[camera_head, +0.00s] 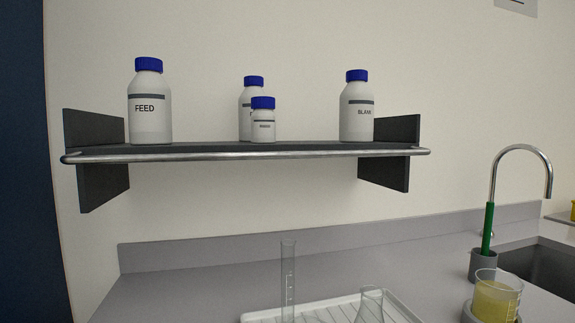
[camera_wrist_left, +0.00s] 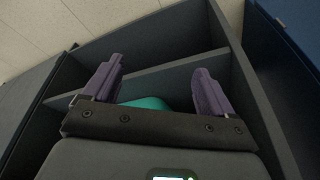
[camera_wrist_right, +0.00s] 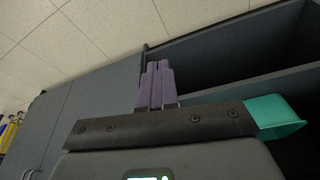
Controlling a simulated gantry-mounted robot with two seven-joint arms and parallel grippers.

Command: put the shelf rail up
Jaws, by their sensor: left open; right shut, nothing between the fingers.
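The shelf rail (camera_head: 250,155) is a thin metal bar in the head view. It runs along the front edge of the dark wall shelf (camera_head: 310,147), level with the board and below the bottles' bases. Its ends bend back near the dark side brackets. Neither gripper shows in the head view, so neither is seen at the rail. My left gripper (camera_wrist_left: 156,84) is open in the left wrist view, its purple fingers wide apart with nothing between them. My right gripper (camera_wrist_right: 157,65) is shut and empty in the right wrist view, its purple fingers together.
White bottles with blue caps stand on the shelf: FEED (camera_head: 150,120) at left, two near the middle (camera_head: 263,125), another (camera_head: 357,115) at right. Below, a bench holds a white tray (camera_head: 405,308), glassware and a yellow-filled beaker (camera_head: 495,298). Dark cabinets (camera_wrist_right: 95,110) face the wrist cameras.

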